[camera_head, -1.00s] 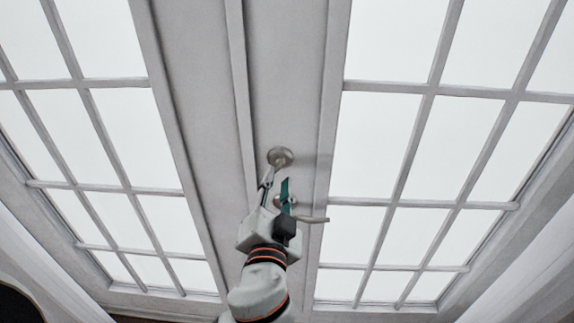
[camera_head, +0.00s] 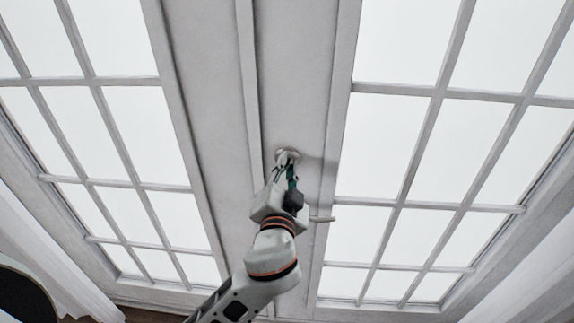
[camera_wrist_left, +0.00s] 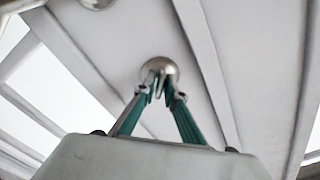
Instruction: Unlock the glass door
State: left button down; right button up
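The glass door has two white-framed leaves; the right leaf (camera_head: 331,150) has a round metal lock plate (camera_head: 287,155) on its broad upright and a lever handle (camera_head: 322,219) below it. My left gripper (camera_head: 285,170) reaches up to the lock plate and partly hides it, along with most of the handle. In the left wrist view, the lock plate (camera_wrist_left: 158,69) has a small metal thumb turn (camera_wrist_left: 160,84) projecting from it. The fingertips of my left gripper (camera_wrist_left: 163,94) stand close on either side of the turn; contact is unclear. My right gripper is out of view.
Gridded panes (camera_head: 442,160) fill both leaves. A second round metal fitting (camera_wrist_left: 97,3) shows at the top edge of the left wrist view. A dark rounded object (camera_head: 20,295) is at the lower left. The space in front of the panes is clear.

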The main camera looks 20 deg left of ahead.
pick_arm(q)
jog(key=shift+m, duration=0.3)
jog(key=m+p, duration=0.1)
jog(key=m, duration=0.2)
jog(key=shift+m, duration=0.3)
jog(key=m, duration=0.5)
jog(key=shift+d+f, duration=0.1)
jog(key=shift+m, duration=0.4)
jog(key=c, duration=2.2)
grip_release()
jog(key=shift+v, duration=3.75)
